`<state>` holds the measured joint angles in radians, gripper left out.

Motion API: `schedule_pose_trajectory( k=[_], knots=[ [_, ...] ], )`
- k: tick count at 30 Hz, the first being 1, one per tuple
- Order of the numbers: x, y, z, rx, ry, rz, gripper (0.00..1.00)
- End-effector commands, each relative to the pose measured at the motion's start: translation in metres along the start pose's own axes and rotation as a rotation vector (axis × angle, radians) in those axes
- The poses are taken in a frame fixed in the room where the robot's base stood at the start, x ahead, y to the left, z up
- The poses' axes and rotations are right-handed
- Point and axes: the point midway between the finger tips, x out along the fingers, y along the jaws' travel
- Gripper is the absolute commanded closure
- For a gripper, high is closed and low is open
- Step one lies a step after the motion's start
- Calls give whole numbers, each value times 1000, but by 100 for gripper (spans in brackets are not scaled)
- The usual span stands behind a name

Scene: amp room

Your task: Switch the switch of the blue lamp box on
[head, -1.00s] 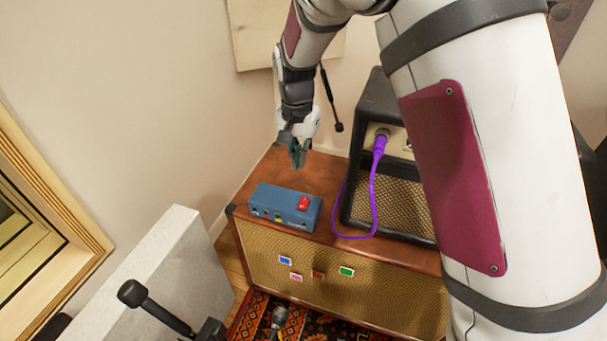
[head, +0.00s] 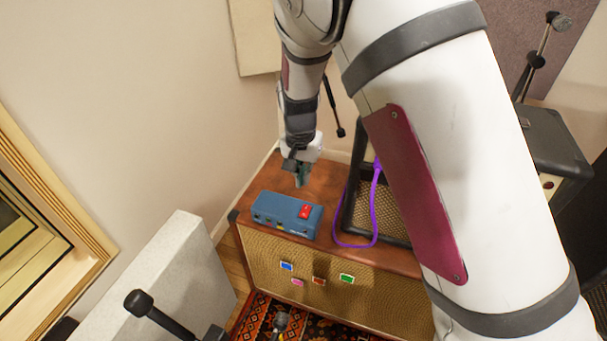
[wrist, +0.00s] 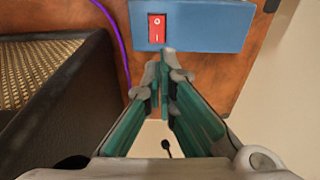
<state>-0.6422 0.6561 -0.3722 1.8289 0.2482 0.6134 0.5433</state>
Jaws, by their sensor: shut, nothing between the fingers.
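The blue lamp box (head: 286,214) sits on top of the brown cabinet (head: 327,187). Its red rocker switch (head: 305,211) is on the right part of its top. In the wrist view the red switch (wrist: 157,28) shows a white "O" and "I" mark, set in the blue box (wrist: 211,22). My gripper (head: 302,181) is just behind the box, above the cabinet top, pointing down. In the wrist view its fingertips (wrist: 165,62) are together and empty, just short of the switch. I cannot tell whether they touch the box.
A black amplifier (head: 357,185) with a purple cable (head: 374,205) stands right of the box. Small coloured tiles (head: 347,278) are on the cabinet front. A pale grey panel (head: 180,270) stands at the front left. The wall is close behind the cabinet.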

Motion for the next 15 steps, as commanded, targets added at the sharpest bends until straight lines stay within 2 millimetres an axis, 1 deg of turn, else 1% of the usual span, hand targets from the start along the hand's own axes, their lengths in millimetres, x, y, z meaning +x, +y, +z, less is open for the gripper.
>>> schedule_pose_trajectory(
  k=[1, 6, 12, 15],
  knots=[
    [12, 1, 0, 1, -3, 5, 100],
    [46, 1, 1, 1, -4, 4, 100],
    [80, 1, 0, 1, -3, 3, 100],
    [92, 1, 0, 1, -2, 2, 100]
  ],
)
